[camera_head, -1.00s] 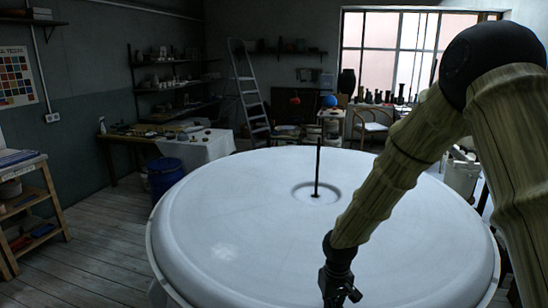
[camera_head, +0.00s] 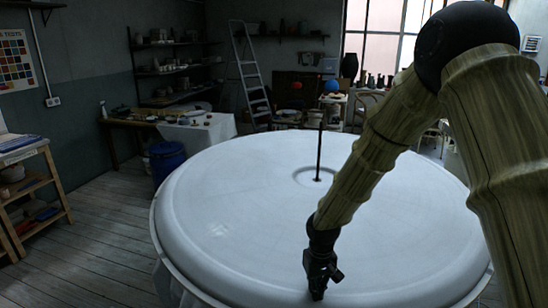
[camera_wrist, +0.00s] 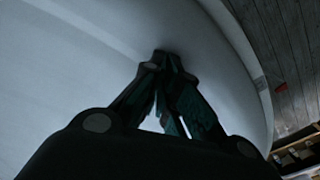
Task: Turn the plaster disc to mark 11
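The large white plaster disc (camera_head: 225,190) lies flat and fills the middle of the head view. A thin dark rod (camera_head: 318,155) stands upright in a round recess at its centre. My gripper (camera_head: 317,294) is low over the near part of the disc, pointing down. In the wrist view my gripper (camera_wrist: 165,58) has its fingertips together, with nothing visible between them. The tips are at or just above the disc's surface (camera_wrist: 90,80); contact cannot be told. No mark numbers are readable.
A wooden shelf unit (camera_head: 35,185) stands at the left, and a blue bin (camera_head: 167,160) is behind the disc's left side. A work table (camera_head: 150,119), a stepladder (camera_head: 250,75) and wall shelves are farther back. Plank floor (camera_head: 100,240) is open at the left.

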